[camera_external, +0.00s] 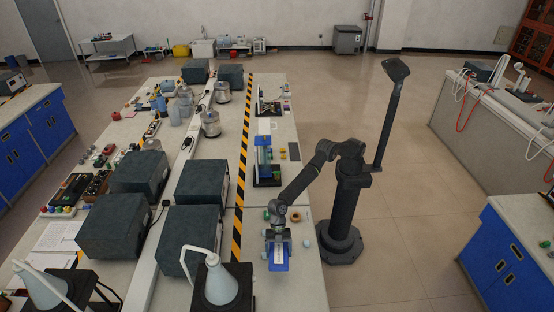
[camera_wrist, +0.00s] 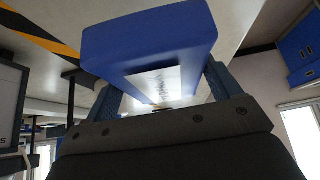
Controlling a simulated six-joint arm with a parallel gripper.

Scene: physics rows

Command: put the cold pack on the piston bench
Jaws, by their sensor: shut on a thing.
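The cold pack appears to be the blue block (camera_external: 280,263) with a white label. It hangs below my gripper (camera_external: 277,237) over the near right part of the long bench. In the wrist view the blue block (camera_wrist: 150,42) fills the space between my two fingers (camera_wrist: 163,84), which are shut on its sides. The piston bench may be the black-based device (camera_external: 267,182) with a blue upright part, farther up along the same bench edge; I cannot tell for sure. It stands apart from the held block.
Small round items (camera_external: 307,243) lie beside my gripper. A yellow-black striped strip (camera_external: 241,170) runs along the bench, with dark boxes (camera_external: 199,184) left of it. Another dark-based device (camera_external: 268,107) stands farther back.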

